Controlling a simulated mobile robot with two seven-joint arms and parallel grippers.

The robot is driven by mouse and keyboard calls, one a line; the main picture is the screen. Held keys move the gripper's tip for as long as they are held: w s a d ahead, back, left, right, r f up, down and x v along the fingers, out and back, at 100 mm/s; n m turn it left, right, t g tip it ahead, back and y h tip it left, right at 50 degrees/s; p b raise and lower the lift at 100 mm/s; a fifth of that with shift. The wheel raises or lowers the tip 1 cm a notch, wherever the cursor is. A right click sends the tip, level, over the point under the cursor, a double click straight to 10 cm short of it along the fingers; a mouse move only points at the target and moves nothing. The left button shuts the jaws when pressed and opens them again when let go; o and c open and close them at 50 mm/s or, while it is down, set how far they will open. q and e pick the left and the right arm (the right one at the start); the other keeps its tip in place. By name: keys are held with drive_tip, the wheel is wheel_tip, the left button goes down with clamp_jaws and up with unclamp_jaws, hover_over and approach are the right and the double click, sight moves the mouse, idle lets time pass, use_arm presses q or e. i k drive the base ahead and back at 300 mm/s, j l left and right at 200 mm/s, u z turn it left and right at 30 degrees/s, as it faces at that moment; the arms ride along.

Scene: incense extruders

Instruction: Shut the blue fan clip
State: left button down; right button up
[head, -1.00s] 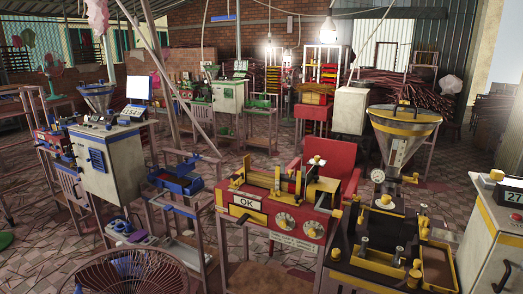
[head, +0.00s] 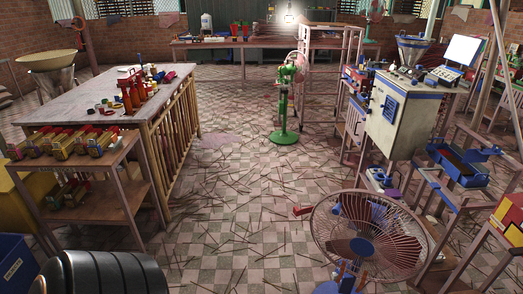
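A large fan (head: 410,217) with a round wire cage and a blue hub stands near the front, right of centre. Small blue parts (head: 346,275) show at its lower front, cut by the picture's bottom edge. They may include the blue clip, but I cannot tell its shape or whether it is open or shut. A green pedestal fan (head: 284,137) stands further back on the floor. Neither of my grippers is in view.
A workbench (head: 95,103) and a low shelf (head: 85,161) with several extruders stand at left. A white machine cabinet (head: 400,118) and frames stand at right. The tiled floor between is open, strewn with thin sticks. A small red thing (head: 302,210) lies behind the large fan.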

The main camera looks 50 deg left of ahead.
sight(296, 211)
drive_tip(key=u, duration=1.35)
drive_tip(key=i+j, duration=0.15)
drive_tip(key=j, duration=0.4)
drive_tip(key=i+j+z, duration=0.1)
drive_tip(key=j, duration=0.45)
drive_tip(key=i+j+z, duration=0.1)
drive_tip(key=j, duration=0.45)
drive_tip(key=i+j, duration=0.2)
drive_tip(key=j, duration=0.4)
drive_tip(key=i+j+z, duration=0.1)
drive_tip(key=j, duration=0.45)
drive_tip(key=i+j, duration=0.1)
drive_tip(key=j, duration=0.5)
drive_tip(key=i+z, duration=0.05)
